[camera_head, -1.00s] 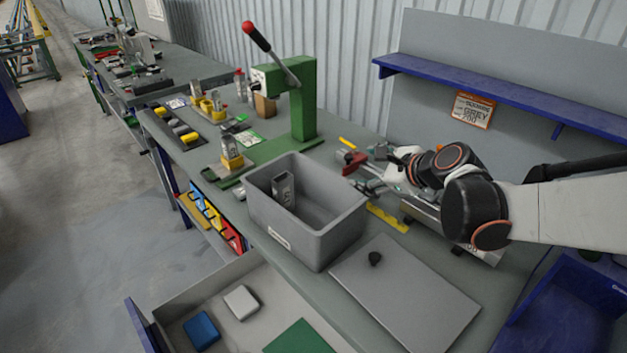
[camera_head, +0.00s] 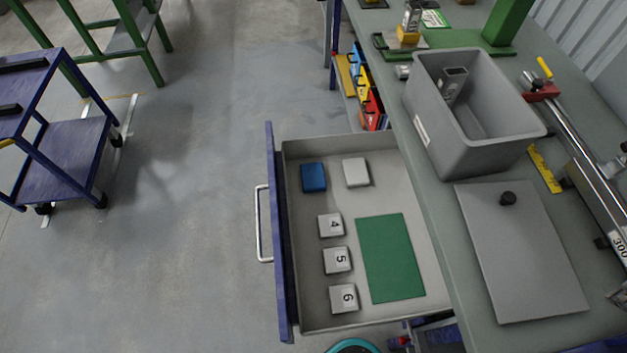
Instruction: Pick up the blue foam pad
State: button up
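The blue foam pad (camera_head: 313,177) lies in the open drawer (camera_head: 386,311), in its far left corner as pictured. A white pad (camera_head: 356,172) lies just right of it, with a small gap between them. Nothing covers the blue pad. My gripper is not in this view now.
A green mat (camera_head: 391,258) lies on the drawer's right side. A grey bin (camera_head: 437,137) and a flat grey lid with a black knob (camera_head: 520,255) rest on the table beside the drawer. A blue cart (camera_head: 65,155) stands left; the floor between is clear.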

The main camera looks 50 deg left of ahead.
aim_at(312, 176)
jog(key=j+u, duration=0.1)
jog(key=u, duration=0.8)
jog(key=j+u, duration=0.2)
jog(key=u, duration=0.25)
jog(key=j+u, duration=0.1)
jog(key=u, duration=0.35)
jog(key=j+u, duration=0.1)
jog(key=j, duration=0.15)
jog(key=i+j+u, duration=0.1)
jog(key=j, duration=0.15)
